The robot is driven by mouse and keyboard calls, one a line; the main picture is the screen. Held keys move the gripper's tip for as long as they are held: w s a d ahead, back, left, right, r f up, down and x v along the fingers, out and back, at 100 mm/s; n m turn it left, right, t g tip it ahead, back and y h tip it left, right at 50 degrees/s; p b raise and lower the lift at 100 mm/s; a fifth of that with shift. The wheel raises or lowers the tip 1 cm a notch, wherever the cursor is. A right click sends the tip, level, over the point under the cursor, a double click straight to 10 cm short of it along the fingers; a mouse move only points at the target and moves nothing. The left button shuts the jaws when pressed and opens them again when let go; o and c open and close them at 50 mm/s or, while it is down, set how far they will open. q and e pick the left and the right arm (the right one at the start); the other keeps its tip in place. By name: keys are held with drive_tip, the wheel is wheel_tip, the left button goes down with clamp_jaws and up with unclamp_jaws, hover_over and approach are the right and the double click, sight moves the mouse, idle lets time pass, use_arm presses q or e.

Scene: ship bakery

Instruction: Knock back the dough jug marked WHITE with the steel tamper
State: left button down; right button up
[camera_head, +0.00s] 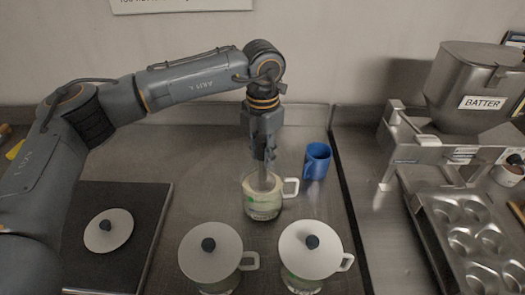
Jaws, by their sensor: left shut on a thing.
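My left gripper (265,156) points straight down and is shut on the steel tamper (263,181). The tamper's lower part is inside an open clear jug (263,208) with a white handle and pale dough. A green mark shows low on this jug, but I cannot read its label. Two other jugs stand in front, one under a grey lid (210,254) and one under another lid (310,251), both with dark knobs. A loose lid (108,231) lies on a dark board at the left. I cannot tell whether the tamper touches the dough. My right gripper is out of view.
A blue mug (317,161) stands behind and right of the open jug. The dark board (150,205) is at the left. A BATTER hopper (473,90) and a muffin tin (461,225) stand at the right, past a dark strip.

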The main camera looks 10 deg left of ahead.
sight(262, 137)
use_arm(q)
drive_tip(key=shift+f+b, duration=0.35)
drive_tip(key=shift+f, duration=0.15)
drive_tip(key=shift+f+b, duration=1.65)
drive_tip(key=shift+f, duration=0.35)
drive_tip(key=shift+r, duration=0.1)
drive_tip(key=shift+r+p, duration=2.7)
drive_tip(key=shift+r, duration=2.75)
